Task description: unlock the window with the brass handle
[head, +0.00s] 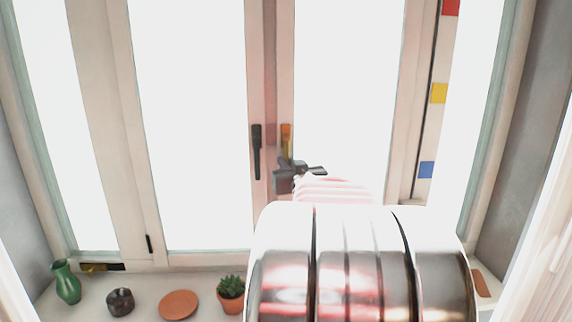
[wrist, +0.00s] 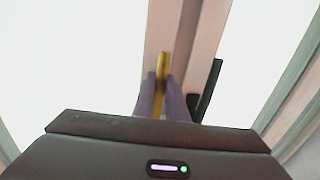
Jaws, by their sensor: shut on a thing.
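The brass handle (head: 286,134) is on the right-hand sash of the middle window, its visible part standing upright. It also shows in the wrist view (wrist: 162,64), between my fingers. My gripper (head: 287,162) is at the lower part of the handle and shut on it. In the wrist view, my gripper's fingers (wrist: 161,84) lie on either side of the handle. The part of the handle between the fingers is partly hidden. The window (head: 345,80) looks closed, its two sashes meeting beside the handle.
A black handle (head: 257,150) hangs on the sash just left of the brass one. On the sill stand a green vase (head: 67,282), a dark pot (head: 120,302), a terracotta saucer (head: 178,305) and a potted plant (head: 231,292). My arm hides the sill's middle right.

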